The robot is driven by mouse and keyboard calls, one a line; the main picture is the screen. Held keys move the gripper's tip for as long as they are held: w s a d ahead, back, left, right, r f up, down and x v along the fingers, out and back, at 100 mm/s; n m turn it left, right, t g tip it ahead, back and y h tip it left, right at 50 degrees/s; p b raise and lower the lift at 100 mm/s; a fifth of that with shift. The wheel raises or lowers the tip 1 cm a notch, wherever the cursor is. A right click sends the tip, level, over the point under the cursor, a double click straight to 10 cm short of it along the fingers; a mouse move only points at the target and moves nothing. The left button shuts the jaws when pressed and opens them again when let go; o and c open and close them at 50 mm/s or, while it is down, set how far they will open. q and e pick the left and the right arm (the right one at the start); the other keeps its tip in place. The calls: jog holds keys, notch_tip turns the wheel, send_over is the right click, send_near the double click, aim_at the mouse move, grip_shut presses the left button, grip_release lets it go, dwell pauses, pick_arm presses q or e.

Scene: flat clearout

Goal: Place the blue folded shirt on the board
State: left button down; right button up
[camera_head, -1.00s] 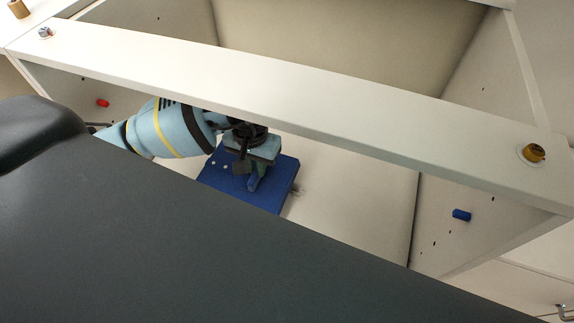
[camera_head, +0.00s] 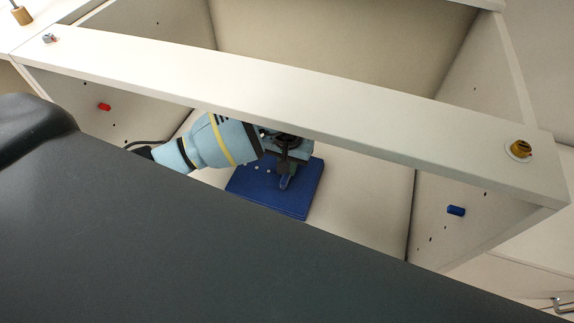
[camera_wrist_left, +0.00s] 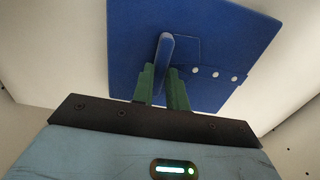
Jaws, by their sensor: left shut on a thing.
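The blue folded shirt (camera_head: 300,198) is a flat blue slab with small white buttons and a raised blue ridge, inside the open white compartment. My left gripper (camera_head: 286,180) is over it, its green fingers shut on the ridge. The left wrist view shows the shirt (camera_wrist_left: 225,45) beyond the fingers (camera_wrist_left: 162,88), with the ridge between them. I cannot tell whether the shirt touches the pale panel (camera_head: 365,190) below, or whether that panel is the board. My right gripper is not in view.
A long white beam (camera_head: 290,85) crosses above my left arm. A blue peg (camera_head: 456,210) sticks out of the right side wall and a red peg (camera_head: 104,107) out of the left. The pale panel right of the shirt is clear.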

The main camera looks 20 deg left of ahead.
pick_arm(q)
jog(key=shift+f, duration=0.15)
jog(key=c, duration=1.8)
grip_release()
jog(key=shift+f, duration=0.15)
jog(key=shift+c, duration=0.2)
jog(key=o, duration=0.5)
jog(key=shift+c, duration=0.2)
jog(key=shift+r, duration=3.9)
